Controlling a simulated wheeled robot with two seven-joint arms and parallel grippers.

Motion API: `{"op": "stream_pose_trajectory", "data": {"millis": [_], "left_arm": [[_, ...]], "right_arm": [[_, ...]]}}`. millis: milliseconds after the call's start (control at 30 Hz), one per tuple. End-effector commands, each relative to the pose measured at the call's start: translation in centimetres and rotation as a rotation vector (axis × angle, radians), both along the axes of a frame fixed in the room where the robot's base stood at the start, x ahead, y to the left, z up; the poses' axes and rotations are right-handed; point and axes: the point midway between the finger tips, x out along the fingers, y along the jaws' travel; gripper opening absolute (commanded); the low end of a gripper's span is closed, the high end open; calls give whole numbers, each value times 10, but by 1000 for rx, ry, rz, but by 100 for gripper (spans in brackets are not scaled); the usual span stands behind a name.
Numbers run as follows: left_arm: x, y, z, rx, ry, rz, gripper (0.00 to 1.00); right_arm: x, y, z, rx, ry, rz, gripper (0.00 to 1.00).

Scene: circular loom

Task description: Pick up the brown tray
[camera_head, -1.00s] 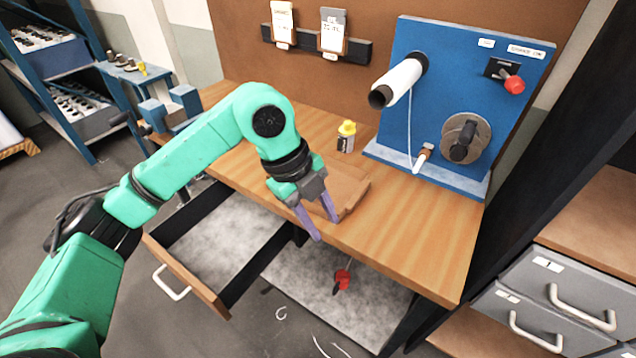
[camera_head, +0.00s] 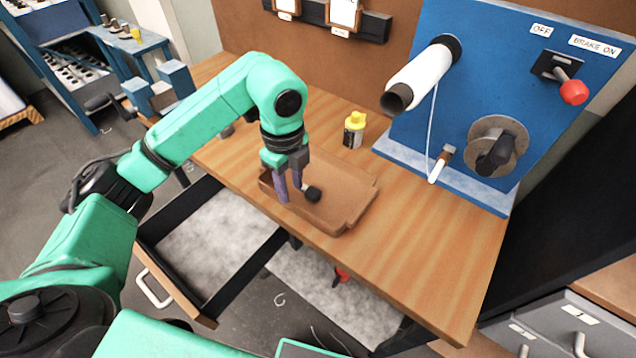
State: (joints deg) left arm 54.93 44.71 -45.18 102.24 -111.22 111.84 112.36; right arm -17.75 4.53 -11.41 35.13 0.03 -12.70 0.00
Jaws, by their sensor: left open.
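The brown tray (camera_head: 345,198) lies on the wooden workbench near its front edge, partly hidden by my left gripper. A small dark round object (camera_head: 312,194) shows in the tray beside the gripper fingers. My left gripper (camera_head: 290,195) points down over the left part of the tray, with its two purple fingers apart and nothing seen between them. I cannot tell whether the fingertips touch the tray. My right gripper is not in view.
The wooden workbench (camera_head: 420,260) is clear to the right of the tray. A yellow-capped bottle (camera_head: 354,130) stands behind the tray. A blue panel (camera_head: 500,90) with a white spool (camera_head: 420,75) and red-knobbed lever (camera_head: 572,92) stands at the back right. An open drawer (camera_head: 205,245) juts out at the front left.

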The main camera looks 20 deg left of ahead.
Motion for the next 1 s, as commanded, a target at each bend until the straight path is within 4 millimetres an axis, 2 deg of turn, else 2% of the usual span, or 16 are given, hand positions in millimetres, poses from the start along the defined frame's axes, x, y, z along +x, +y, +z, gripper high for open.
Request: {"op": "stream_pose_trajectory", "data": {"millis": [33, 167, 367, 400, 500, 667, 700, 767, 800, 1000], "left_arm": [[-1, 1, -6, 3, 4, 2, 41], [0, 1, -25, 0, 1, 1, 41], [3, 0, -56, 1, 4, 2, 41], [3, 0, -65, 0, 3, 1, 41], [4, 0, -78, 0, 0, 0, 41], [4, 0, -81, 0, -3, -1, 41], [4, 0, -80, 0, -3, -1, 37], [4, 0, -80, 0, -3, 0, 14], [4, 0, -80, 0, -3, 0, 0], [4, 0, -80, 0, -3, 0, 0]], "right_arm": [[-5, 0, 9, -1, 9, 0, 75], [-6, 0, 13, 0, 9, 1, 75], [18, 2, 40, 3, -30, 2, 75], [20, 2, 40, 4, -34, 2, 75], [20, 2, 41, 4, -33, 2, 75], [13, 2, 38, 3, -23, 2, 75], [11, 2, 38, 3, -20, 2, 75], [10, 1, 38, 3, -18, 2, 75], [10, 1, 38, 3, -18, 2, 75], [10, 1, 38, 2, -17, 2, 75]]}}
